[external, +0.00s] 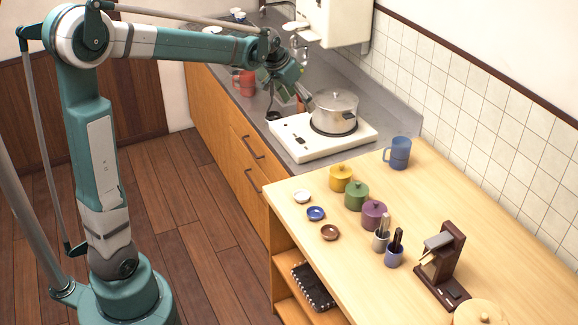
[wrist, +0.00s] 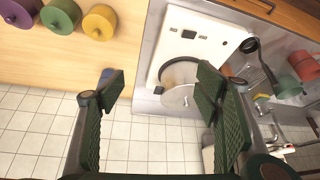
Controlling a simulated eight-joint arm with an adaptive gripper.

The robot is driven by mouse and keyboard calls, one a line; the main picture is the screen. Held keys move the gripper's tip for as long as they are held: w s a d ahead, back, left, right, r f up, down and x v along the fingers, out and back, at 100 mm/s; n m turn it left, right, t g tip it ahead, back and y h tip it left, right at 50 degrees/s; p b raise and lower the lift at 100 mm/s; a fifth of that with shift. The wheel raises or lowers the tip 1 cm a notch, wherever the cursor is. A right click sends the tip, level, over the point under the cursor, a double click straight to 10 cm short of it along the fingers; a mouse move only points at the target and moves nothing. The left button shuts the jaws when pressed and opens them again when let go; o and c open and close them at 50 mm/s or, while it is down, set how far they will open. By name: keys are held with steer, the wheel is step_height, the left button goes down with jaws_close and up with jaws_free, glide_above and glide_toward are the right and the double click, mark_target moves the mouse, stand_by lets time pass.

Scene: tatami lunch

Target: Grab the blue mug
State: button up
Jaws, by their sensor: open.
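The blue mug (external: 398,153) stands upright on the wooden counter in the external view, near its back left corner by the tiled wall, with its handle to the left. My gripper (external: 287,100) is up over the sink end of the grey counter, left of the stove and well apart from the mug. In the wrist view my gripper (wrist: 162,87) shows two spread dark green fingers with nothing held between them.
A lidded steel pot (external: 334,112) on a white stove (external: 290,138) stands between my gripper and the mug. Yellow (external: 341,178), green (external: 357,195) and purple (external: 374,214) lidded pots stand in front of the mug. Red items (external: 244,83) are near the sink.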

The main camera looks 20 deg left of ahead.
steer(key=w+d+f+m+p, duration=0.1)
steer(key=w+d+f+p, duration=0.1)
steer(key=w+d, duration=0.55)
steer(key=m+g+h+p, duration=0.1)
steer(key=m+g+p, duration=0.1)
steer(key=m+p, duration=0.25)
glide_above(399, 152)
steer(key=w+a, duration=0.2)
steer(key=a, duration=0.1)
steer(key=shift+n, duration=0.25)
steer(key=f, duration=1.4)
steer(key=shift+s+a+f, duration=0.1)
steer(key=shift+s+f, duration=0.1)
steer(key=shift+f, duration=0.2)
steer(key=shift+d+f, duration=0.4)
steer(key=shift+d, duration=0.05)
steer(key=shift+f, duration=0.1)
steer(key=shift+x, duration=1.2)
steer(key=shift+f, duration=0.15)
steer(key=shift+x, duration=2.45)
